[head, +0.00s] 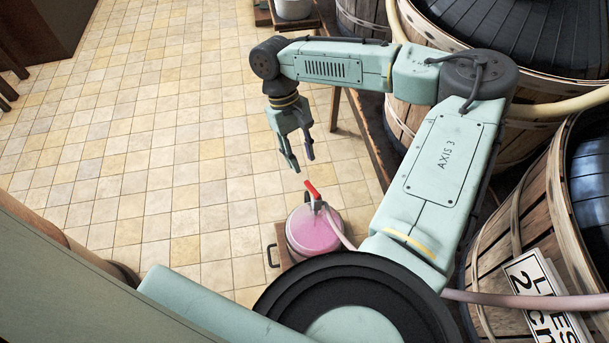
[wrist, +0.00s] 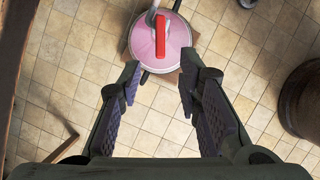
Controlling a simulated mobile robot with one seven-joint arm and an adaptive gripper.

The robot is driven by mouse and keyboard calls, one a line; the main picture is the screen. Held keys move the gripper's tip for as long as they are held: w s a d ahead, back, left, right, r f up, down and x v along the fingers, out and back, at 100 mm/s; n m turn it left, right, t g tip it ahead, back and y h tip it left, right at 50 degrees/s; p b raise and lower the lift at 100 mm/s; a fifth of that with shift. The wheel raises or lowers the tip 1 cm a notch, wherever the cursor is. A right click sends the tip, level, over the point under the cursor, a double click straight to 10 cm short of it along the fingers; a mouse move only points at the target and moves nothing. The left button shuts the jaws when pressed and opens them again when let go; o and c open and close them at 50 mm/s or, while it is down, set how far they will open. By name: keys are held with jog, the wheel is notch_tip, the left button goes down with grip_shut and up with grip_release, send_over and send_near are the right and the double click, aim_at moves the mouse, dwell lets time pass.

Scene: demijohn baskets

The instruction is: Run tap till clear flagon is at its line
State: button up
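The flagon (head: 312,236) is a squat round vessel that looks pink, seen from above, on a wooden stand at the lower middle of the head view. I cannot make out a line on it or the liquid level. A tap with a red lever (head: 313,190) sits above its top. In the wrist view the pink flagon (wrist: 145,38) is at the top, with the red lever (wrist: 161,35) lengthwise over it. My gripper (head: 303,165) is open and empty, above the tap and apart from it. Its spread fingers (wrist: 160,80) show below the flagon in the wrist view.
A pale pink hose (head: 342,234) runs from the tap behind my arm. Large wicker or slatted baskets (head: 510,225) holding dark vessels crowd the right, one with a label (head: 541,290). A dark cabinet (head: 48,25) stands far left. The tiled floor (head: 150,150) is clear at left.

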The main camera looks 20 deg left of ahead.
aim_at(309, 184)
jog(key=x, duration=0.7)
jog(key=shift+a+f, duration=0.1)
jog(key=shift+f, duration=0.05)
jog(key=shift+c, duration=0.4)
grip_shut()
